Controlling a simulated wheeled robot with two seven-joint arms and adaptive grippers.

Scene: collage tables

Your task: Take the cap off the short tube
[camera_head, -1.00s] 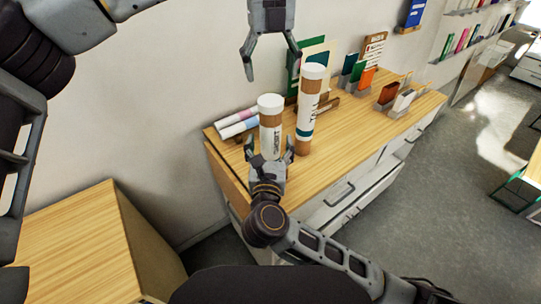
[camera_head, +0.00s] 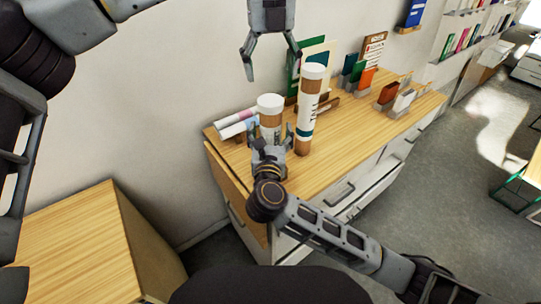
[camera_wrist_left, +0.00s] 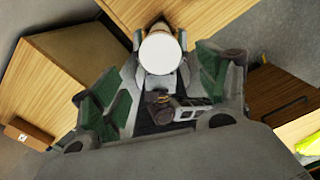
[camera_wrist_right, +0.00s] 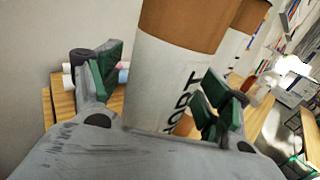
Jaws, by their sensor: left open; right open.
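The short tube (camera_head: 270,122) is a brown cardboard cylinder with a white label and a white cap (camera_head: 270,102); it stands upright near the left end of the wooden cabinet top. My right gripper (camera_head: 271,143) is open, in front of its lower part. In the right wrist view the tube's white label (camera_wrist_right: 165,85) rises between the two green-padded fingers, with a gap visible at the right finger. My left gripper (camera_head: 271,64) is open and empty, pointing down above the cap. In the left wrist view the cap (camera_wrist_left: 160,52) shows between its spread fingers.
A taller capped tube (camera_head: 308,110) stands close to the right of the short one. Rolled papers (camera_head: 236,123) lie to the left. Card holders (camera_head: 388,95) and upright boards (camera_head: 314,52) stand farther back. The cabinet top's front right (camera_head: 350,145) is clear.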

